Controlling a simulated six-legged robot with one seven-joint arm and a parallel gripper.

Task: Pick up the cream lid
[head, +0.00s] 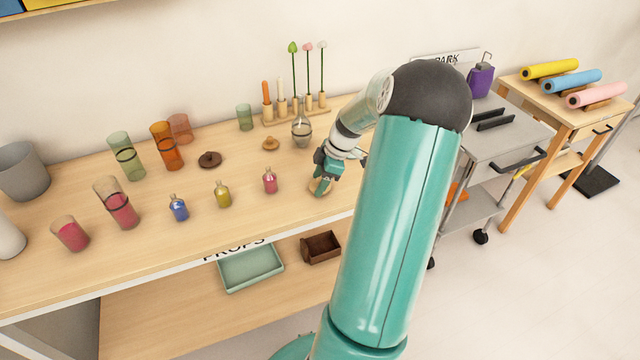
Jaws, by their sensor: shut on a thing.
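My gripper (321,184) is at the front right of the wooden shelf top, beside the pink bottle (270,182). The fingers and my wrist hide part of the lid. I cannot tell whether it touches the shelf top or is slightly above it. A tan lid (270,144) and a dark brown lid (209,159) lie farther back on the shelf top.
A clear flask (302,133) stands behind my gripper, near a wooden rack (296,112) with candles and flower stems. Yellow (223,194) and blue (178,208) bottles stand to the left, with several coloured glasses beyond. My arm hides the shelf's right end.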

